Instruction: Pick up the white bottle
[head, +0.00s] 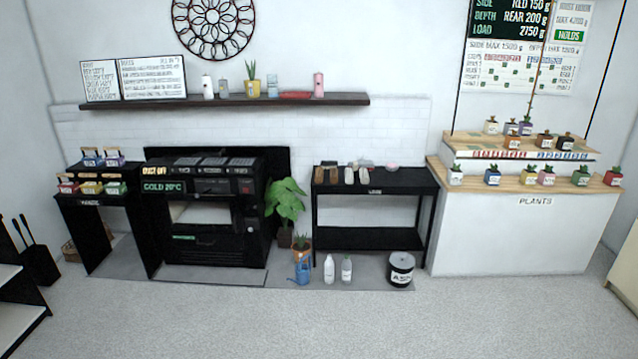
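Two white bottles stand upright on the grey floor mat in front of the black bench. The left white bottle (329,269) is slightly taller and looks plain. The right white bottle (346,270) stands close beside it and seems to carry a label. Another white bottle-like container (208,87) stands on the wall shelf at the upper left. Neither of my grippers shows in the head view.
A blue watering can (300,271) and a potted plant stand left of the floor bottles. A black bucket (401,269) stands to their right. The black bench (372,239) is behind them. The carpet (330,325) in front is clear.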

